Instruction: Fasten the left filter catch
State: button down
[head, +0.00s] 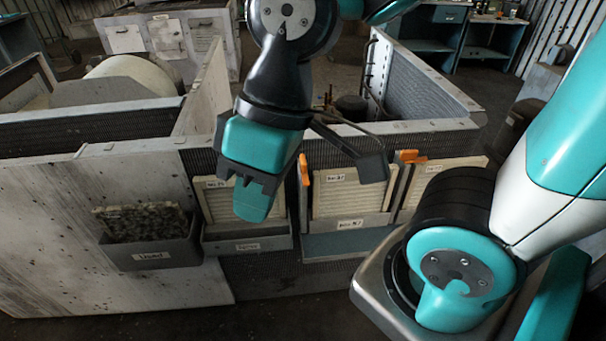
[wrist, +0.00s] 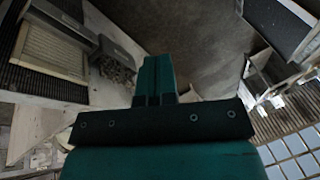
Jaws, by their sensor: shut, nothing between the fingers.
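The left filter catch (head: 304,170) is an orange lever in the head view, standing roughly upright at the left edge of the left bay. A pale pleated filter (head: 350,195) sits in that bay. The right catch (head: 411,157) is also orange, with its top part lying sideways across the corner of the right filter (head: 437,180). My gripper (head: 252,205) is shut and empty, pointing down, to the left of the left catch and in front of another pale filter. Its closed fingers also show in the wrist view (wrist: 158,75). The left catch is not visible in the wrist view.
A grey bin (head: 152,255) with a dirty dark filter (head: 140,222) hangs at the left. Beside it, a labelled holder (head: 247,243) carries a pale filter, partly hidden by my gripper. A dark bracket (head: 360,155) on my wrist overlaps the left bay. My arm covers the right side.

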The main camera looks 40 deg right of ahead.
aim_at(304, 169)
jog(key=w+d+f+m+h+b, duration=0.4)
jog(key=w+d+f+m+h, duration=0.1)
jog(key=w, duration=0.6)
jog(key=w+d+f+m+h+b, duration=0.4)
jog(key=w+d+f+m+h, duration=0.2)
jog(key=w+d+f+m, duration=0.2)
jog(key=w+f+m, duration=0.2)
jog(key=w+f, duration=0.2)
jog(key=shift+w+t+h, duration=0.15)
jog(key=shift+t+h, duration=0.15)
jog(key=shift+d+f, duration=0.1)
jog(key=shift+d, duration=0.05)
jog(key=s+d+f, duration=0.1)
jog(key=d+f, duration=0.6)
jog(key=d, duration=0.2)
jog(key=shift+s+f+p, duration=0.35)
jog(key=shift+s+p, duration=0.05)
